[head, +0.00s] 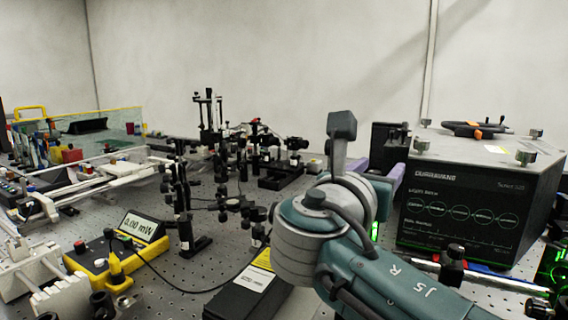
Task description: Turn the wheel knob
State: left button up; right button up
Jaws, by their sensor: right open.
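The wheel knob (468,129) is a flat black handwheel with an orange mark. It lies on top of the dark Duravang box (462,212) at the right. My right arm reaches in from the lower right and ends to the left of the box. My right gripper (378,170) is largely hidden behind my own wrist, with purple finger parts showing on either side. It is open, below and left of the wheel knob and apart from it. My left gripper is not in view.
Small metal knobs (525,157) stand at the box's top corners. Black optics posts (178,195) crowd the perforated bench left of my arm. A yellow power meter (141,229) reading 0.00 mW sits at the lower left. The space above the box is clear.

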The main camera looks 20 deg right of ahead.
jog(key=v, duration=0.9)
jog(key=shift+d, duration=0.1)
jog(key=w+d+n+t+y+p, duration=0.2)
jog(key=w+d+n+t+y, duration=0.3)
jog(key=w+d+y, duration=0.1)
jog(key=shift+w+d+f+t, duration=0.2)
jog(key=shift+w+d+t, duration=0.1)
jog(key=shift+d, duration=0.35)
